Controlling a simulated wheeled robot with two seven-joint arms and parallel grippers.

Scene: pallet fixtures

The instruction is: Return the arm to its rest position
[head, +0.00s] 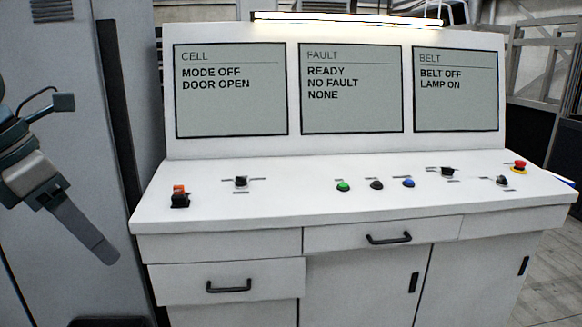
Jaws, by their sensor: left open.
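My left gripper (88,180) is at the left edge of the head view, in front of a grey cabinet. Its two dark fingers are spread wide apart, one high and one low, with nothing between them. It is to the left of the white control console (240,212) and apart from it. Most of my left arm is outside the picture. My right arm and gripper do not show.
The console carries an orange-lit rocker switch (180,196), green (343,187), black (376,185) and blue (408,183) buttons, several black selector knobs and a red emergency stop (519,166). Screens read MODE OFF, DOOR OPEN; READY, NO FAULT, NONE; BELT OFF, LAMP ON. A grey cabinet (65,40) stands left.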

